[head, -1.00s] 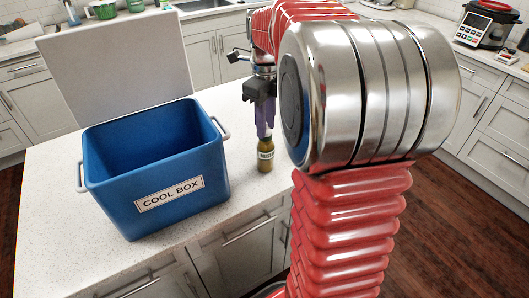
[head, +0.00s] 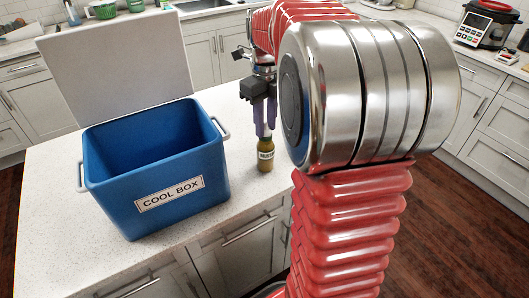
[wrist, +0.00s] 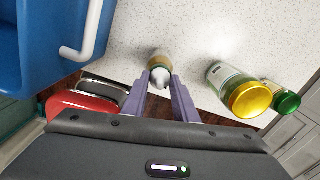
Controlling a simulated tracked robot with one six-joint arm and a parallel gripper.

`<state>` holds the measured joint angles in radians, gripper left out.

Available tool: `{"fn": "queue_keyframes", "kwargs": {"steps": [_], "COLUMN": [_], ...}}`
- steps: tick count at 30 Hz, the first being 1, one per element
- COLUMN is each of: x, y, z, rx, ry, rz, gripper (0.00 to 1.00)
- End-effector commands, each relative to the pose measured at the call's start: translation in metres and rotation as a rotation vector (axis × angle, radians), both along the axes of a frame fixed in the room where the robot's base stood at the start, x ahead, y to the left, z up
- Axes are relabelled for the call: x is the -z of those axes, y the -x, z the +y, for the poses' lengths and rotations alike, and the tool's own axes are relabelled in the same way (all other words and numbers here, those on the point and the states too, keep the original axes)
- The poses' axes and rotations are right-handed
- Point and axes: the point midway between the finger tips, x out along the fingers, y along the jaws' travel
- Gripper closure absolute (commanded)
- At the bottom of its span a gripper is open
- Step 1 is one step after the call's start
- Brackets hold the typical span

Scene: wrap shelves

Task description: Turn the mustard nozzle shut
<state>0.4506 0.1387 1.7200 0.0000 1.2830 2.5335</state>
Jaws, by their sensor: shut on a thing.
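The mustard bottle (head: 265,154) stands upright on the pale speckled counter, just right of the cool box, with its label facing the head camera. My gripper (head: 265,132) points straight down over it, with its purple fingers at the bottle's top. In the wrist view the mustard bottle (wrist: 161,62) is seen from above, and its pale nozzle (wrist: 160,79) sits between the two fingertips of my gripper (wrist: 159,84). The gripper is shut on the nozzle. The fingers partly hide the nozzle, so I cannot tell how far it is turned.
A blue cool box (head: 172,200) stands open to the left, its handle (wrist: 82,50) near my gripper in the wrist view. A jar with a yellow lid (wrist: 250,98) and a green-lidded container (wrist: 286,102) are right of the bottle there. Counter between them is clear.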

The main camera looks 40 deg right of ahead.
Motion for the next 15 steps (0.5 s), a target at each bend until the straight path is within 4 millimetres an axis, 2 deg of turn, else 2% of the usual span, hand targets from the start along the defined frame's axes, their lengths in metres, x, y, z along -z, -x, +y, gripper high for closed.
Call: {"fn": "queue_keyframes", "kwargs": {"steps": [9, 15], "x": [-0.0004, -0.0004], "y": [-0.0001, -0.0001], "z": [-0.0001, -0.0001], "rx": [0.146, 0.170], "ry": [0.000, 0.000], "rz": [-0.001, -0.001], "gripper": [0.81, 0.81]}}
